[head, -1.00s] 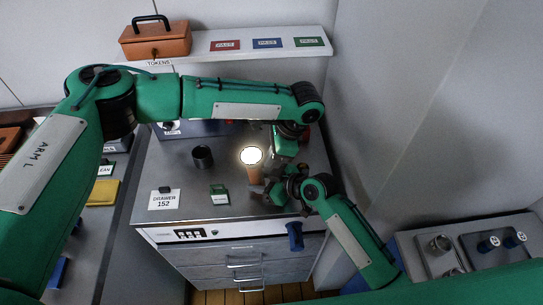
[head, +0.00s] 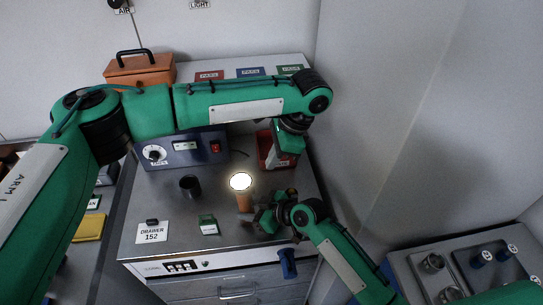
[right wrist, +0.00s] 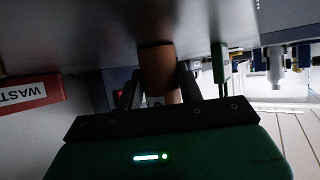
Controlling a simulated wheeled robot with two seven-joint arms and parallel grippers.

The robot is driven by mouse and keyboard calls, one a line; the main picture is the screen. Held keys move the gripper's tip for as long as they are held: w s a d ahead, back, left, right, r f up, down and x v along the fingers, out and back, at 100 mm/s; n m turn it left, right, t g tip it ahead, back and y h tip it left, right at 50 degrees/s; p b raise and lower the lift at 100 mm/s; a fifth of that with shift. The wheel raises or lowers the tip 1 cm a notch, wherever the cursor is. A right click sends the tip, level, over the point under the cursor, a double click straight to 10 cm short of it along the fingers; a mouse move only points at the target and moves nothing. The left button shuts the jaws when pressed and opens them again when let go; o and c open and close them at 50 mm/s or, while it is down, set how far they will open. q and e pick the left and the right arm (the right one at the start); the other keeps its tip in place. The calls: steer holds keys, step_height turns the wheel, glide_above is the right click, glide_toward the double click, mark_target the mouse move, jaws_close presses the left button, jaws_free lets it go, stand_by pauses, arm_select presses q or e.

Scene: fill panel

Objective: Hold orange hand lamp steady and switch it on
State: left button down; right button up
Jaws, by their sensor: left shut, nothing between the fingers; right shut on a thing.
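The orange hand lamp (head: 243,203) stands upright above the grey worktop, with its round face (head: 241,181) glowing bright white. My right gripper (head: 256,212) is shut on the lamp's body from the right. In the right wrist view, the orange lamp body (right wrist: 158,68) sits between the two dark fingers (right wrist: 160,90). The lamp's switch cannot be made out. My left gripper (head: 287,158) is shut and empty, behind and to the right of the lamp, apart from it. Its fingertips are hard to make out against the red bin behind.
A blue panel box (head: 185,150) with a dial and red switch is behind. The red waste bin (head: 265,150) stands at the back right.

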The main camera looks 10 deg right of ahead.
steer(key=o, duration=0.8)
steer(key=shift+d, duration=0.1)
